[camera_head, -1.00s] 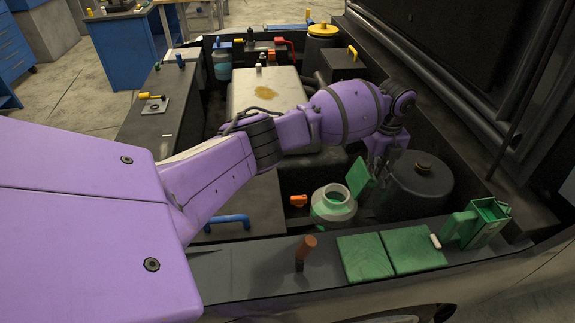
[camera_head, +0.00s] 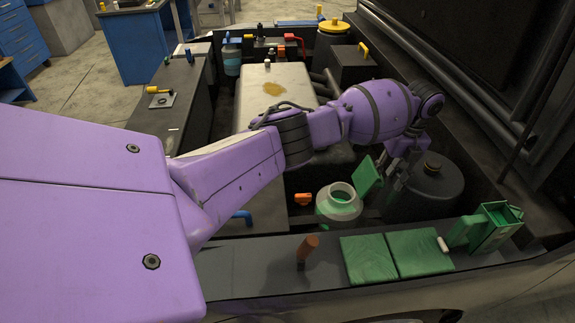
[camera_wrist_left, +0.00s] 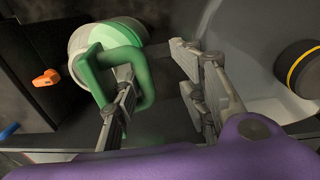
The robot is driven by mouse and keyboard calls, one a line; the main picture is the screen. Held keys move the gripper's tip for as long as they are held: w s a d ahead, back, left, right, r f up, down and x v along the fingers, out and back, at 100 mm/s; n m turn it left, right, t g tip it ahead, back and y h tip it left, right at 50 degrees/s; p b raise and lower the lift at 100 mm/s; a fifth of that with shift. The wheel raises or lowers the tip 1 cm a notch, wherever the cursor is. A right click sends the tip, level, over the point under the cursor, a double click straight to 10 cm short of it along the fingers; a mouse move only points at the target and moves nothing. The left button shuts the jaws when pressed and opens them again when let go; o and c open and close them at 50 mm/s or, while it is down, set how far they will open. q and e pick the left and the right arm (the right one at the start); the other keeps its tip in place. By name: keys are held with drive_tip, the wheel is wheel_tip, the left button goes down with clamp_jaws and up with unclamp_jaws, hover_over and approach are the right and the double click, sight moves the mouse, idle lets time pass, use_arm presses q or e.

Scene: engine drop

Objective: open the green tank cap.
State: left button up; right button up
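The tank (camera_head: 339,207) is a pale, rounded container with green in it, and its round mouth is uncovered in the head view. Its green cap (camera_head: 368,176) stands tilted up at the right side of the mouth. In the left wrist view the cap (camera_wrist_left: 131,54) looks like a green loop beside the pale green tank (camera_wrist_left: 82,40). My left gripper (camera_head: 390,176) is just right of the cap. In the wrist view its fingers (camera_wrist_left: 154,62) are wide apart, the left finger overlapping the loop. Whether it touches the cap is unclear. My right gripper is out of view.
A dark round canister (camera_head: 430,182) stands close to the right of the gripper. An orange plug (camera_head: 303,199) is left of the tank. Green pads (camera_head: 368,258), an open green box (camera_head: 497,228) and an upright orange-handled tool (camera_head: 307,248) are on the front ledge.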

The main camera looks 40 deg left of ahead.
use_arm(q)
drive_tip(key=shift+s+d+f, duration=0.15)
drive_tip(key=shift+d+f, duration=0.05)
drive_tip(key=shift+f, duration=0.35)
drive_tip(key=shift+s+d+f, duration=0.1)
drive_tip(key=shift+d+f, duration=0.1)
drive_tip(key=shift+f, duration=0.3)
wheel_tip(320, 180, up, 10)
drive_tip(key=w, duration=0.1)
drive_tip(key=shift+a+f, duration=0.15)
drive_tip(key=shift+s+f, duration=0.1)
